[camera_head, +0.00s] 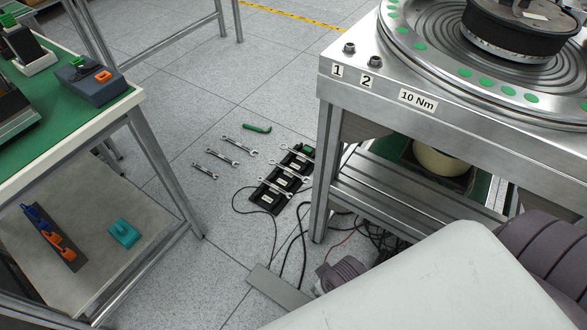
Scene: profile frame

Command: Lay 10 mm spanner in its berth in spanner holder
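A black spanner holder (265,208) lies on the tiled floor between the two benches. It has several berths with small white labels, too small to read. Silver spanners lie across it. To its left, three loose silver spanners lie on the floor: a near one (211,171), a middle one (223,151) and a far one (239,147). Their sizes cannot be read, so I cannot tell which is the 10 mm spanner. Neither of my grippers is in view.
A green tool (257,128) lies beyond the spanners. A steel bench (345,100) with a ringed turntable stands right of the holder, and a green-topped bench (130,97) stands left. Black cables (303,240) lie on the floor by the right bench's leg. Floor left of the spanners is clear.

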